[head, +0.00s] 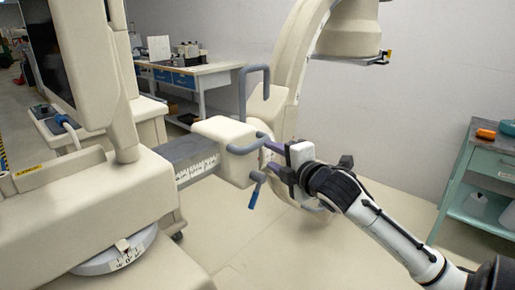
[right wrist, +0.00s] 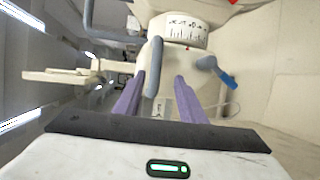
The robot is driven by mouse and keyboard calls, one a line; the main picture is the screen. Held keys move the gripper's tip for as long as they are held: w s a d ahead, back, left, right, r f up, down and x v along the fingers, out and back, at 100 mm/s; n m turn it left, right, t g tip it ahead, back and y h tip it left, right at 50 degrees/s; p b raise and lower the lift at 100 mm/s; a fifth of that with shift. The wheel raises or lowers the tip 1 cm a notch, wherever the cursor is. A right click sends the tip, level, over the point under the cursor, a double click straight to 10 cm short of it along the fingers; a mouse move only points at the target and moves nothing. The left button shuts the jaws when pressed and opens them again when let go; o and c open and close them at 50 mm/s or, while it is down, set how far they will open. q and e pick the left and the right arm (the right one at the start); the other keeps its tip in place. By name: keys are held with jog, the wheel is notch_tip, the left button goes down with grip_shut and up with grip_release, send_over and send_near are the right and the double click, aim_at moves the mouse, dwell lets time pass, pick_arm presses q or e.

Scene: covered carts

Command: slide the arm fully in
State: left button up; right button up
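The sliding arm (head: 197,168) is a grey horizontal beam with a printed scale. It runs from the cream machine body (head: 85,205) to a cream block (head: 223,139) carrying the large C-shaped arc (head: 300,65). A grey curved handle (head: 246,149) sticks out of the block. My right gripper (head: 266,156) is at this handle, its purple fingers pointing left. In the right wrist view the fingers are apart, and the handle (right wrist: 154,68) shows between their tips, nearer the left finger. I cannot tell whether they touch. My left gripper is not in view.
A blue-tipped lever (head: 253,195) hangs below the handle, close to my right gripper. A taller grey handle (head: 243,92) stands behind. A green cart (head: 480,170) is at the right, and a workbench (head: 215,70) at the back. The floor below the block is clear.

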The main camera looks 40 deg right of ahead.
aim_at(259, 145)
jog(key=shift+r+x, duration=0.2)
jog(key=shift+x, duration=2.35)
jog(key=shift+r+x, duration=0.2)
jog(key=shift+x, duration=2.4)
jog(key=shift+d, duration=0.1)
grip_shut()
